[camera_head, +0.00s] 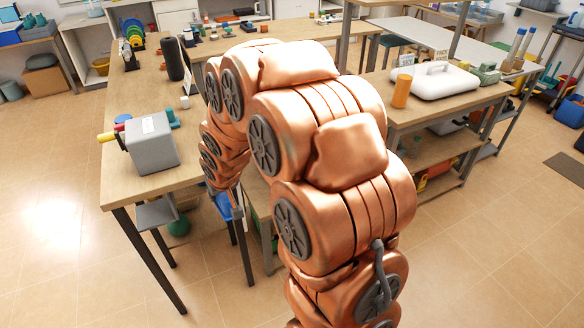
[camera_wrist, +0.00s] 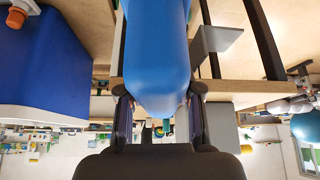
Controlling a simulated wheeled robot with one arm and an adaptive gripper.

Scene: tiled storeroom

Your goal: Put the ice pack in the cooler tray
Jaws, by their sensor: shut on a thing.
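A smooth blue block with rounded edges, which looks like the ice pack (camera_wrist: 155,50), fills the upper middle of the wrist view. My gripper (camera_wrist: 160,108) is shut on it, with one dark finger against each side. In the head view my copper arm reaches down beside the left table, and its end is mostly hidden. A small blue patch (camera_head: 222,205) shows there; I cannot tell whether it is the pack. A larger blue box with a white edge (camera_wrist: 45,60) is at the left of the wrist view, apart from the pack. I cannot tell whether it is the cooler tray.
The left wooden table (camera_head: 150,88) holds a grey box (camera_head: 152,145) with coloured knobs and a dark cylinder (camera_head: 173,60). The right table carries an orange cylinder (camera_head: 401,91) and a white case (camera_head: 432,81). Tiled floor is clear at the lower left and right.

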